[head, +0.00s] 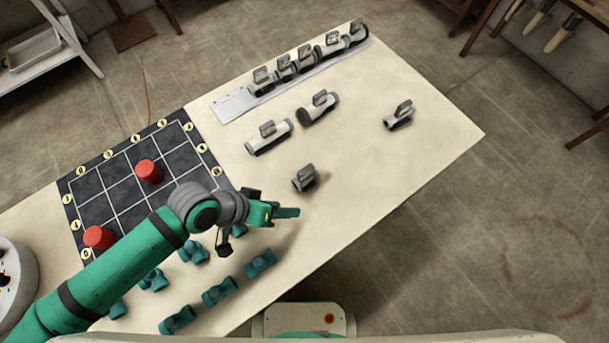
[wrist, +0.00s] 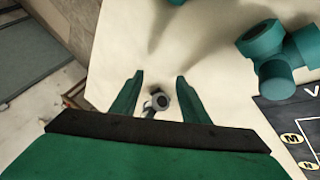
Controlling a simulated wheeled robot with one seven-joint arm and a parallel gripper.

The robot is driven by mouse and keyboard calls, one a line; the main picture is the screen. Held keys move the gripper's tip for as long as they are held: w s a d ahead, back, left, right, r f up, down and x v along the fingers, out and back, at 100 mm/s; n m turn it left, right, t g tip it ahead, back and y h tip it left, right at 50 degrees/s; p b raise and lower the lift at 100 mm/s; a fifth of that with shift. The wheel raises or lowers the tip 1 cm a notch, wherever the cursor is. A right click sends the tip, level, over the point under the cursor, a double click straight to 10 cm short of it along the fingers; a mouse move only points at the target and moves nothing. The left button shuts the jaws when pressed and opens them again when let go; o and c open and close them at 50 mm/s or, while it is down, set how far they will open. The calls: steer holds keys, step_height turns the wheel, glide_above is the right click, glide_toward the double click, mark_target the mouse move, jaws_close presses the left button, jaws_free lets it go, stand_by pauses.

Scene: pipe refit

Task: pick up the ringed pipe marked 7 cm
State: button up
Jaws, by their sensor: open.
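Several white-and-grey pipes with upright grey tags lie on the cream table. One (head: 268,137) lies near the board, one with a dark end (head: 318,107) lies beyond it, a small one (head: 398,115) lies at the right, and a short dark grey one (head: 305,178) lies nearest my gripper. The tag marks are too small to read, so I cannot tell which is 7 cm. My gripper (head: 284,212) is open and empty above the table. In the wrist view, a small grey pipe end (wrist: 158,102) shows between the open fingers (wrist: 159,80), apart from them.
A pale rack strip (head: 232,106) at the table's back holds several tagged pipes. A dark gridded board (head: 120,197) bears two red cylinders (head: 148,172). Several teal pipe fittings (head: 260,263) lie below my arm. The table's right part is mostly clear.

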mark_target(306, 171)
steer(key=w+r+m+g+y, duration=0.1)
steer(key=w+d+r+m+y, duration=0.1)
steer(key=w, duration=0.1)
steer(key=w+d+m+g+y, duration=0.1)
steer(key=m, duration=0.1)
steer(key=shift+w+d+r+g, duration=0.25)
steer(key=shift+r+g, duration=0.05)
steer(key=shift+r, duration=0.1)
steer(key=w+d+r+y, duration=0.1)
steer(key=w+d+r+m+y, duration=0.1)
steer(key=r, duration=0.1)
steer(key=w+d+r+m+y, duration=0.1)
steer(key=r, duration=0.1)
steer(key=shift+w+d, duration=0.1)
steer(key=shift+w, duration=0.3)
steer(key=shift+w+d+r+m+y, duration=0.25)
steer(key=shift+d+r+m+y, duration=0.05)
steer(key=shift+r+m, duration=0.1)
step_height(306, 171, down, 5)
steer(key=shift+f, duration=0.15)
steer(key=f, duration=0.3)
steer(key=w+f, duration=0.1)
steer(key=f, duration=0.1)
steer(key=shift+f, duration=0.1)
steer(key=shift+s, duration=0.25)
jaws_close()
